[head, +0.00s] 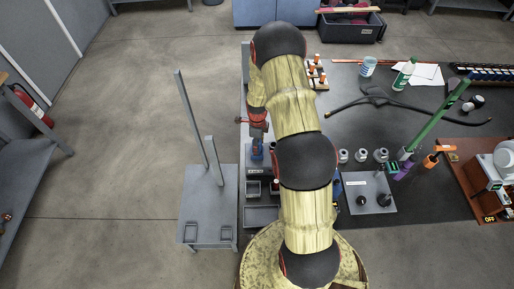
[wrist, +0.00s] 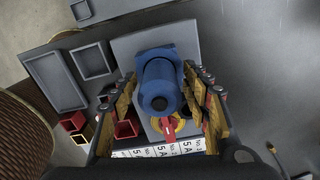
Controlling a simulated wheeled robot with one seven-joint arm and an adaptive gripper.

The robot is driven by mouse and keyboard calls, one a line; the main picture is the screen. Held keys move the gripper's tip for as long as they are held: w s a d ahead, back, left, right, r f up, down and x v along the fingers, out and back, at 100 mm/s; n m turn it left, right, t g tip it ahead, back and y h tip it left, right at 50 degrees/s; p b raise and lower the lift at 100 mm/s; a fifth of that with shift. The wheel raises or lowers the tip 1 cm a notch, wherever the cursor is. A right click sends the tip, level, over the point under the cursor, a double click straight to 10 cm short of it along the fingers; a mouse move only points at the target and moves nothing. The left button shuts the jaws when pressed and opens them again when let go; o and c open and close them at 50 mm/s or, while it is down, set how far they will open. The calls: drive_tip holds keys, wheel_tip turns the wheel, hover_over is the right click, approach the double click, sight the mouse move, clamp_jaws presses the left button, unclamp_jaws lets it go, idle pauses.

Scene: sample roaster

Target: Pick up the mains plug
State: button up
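The blue mains plug (wrist: 160,85) stands on a light grey plate or box top in the wrist view, its round end towards the camera. It also shows in the head view (head: 257,152), just below my gripper (head: 258,126). In the wrist view my gripper (wrist: 160,78) is open, with one finger on each side of the plug. A small gap shows at the left finger; the right finger is very close, and I cannot tell if it touches. A red part (wrist: 169,126) lies beside the plug's near end.
Grey trays (wrist: 57,80) lie left of the plug, with small red boxes (wrist: 126,129) and a label strip (wrist: 160,150) nearby. White-topped jars (head: 362,155) and a grey plate with black knobs (head: 356,200) stand to the right. A tall grey post frame (head: 188,120) stands left of the bench.

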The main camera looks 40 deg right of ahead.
drive_tip(key=c, duration=1.1)
drive_tip(key=shift+c, duration=0.2)
drive_tip(key=shift+r, duration=0.15)
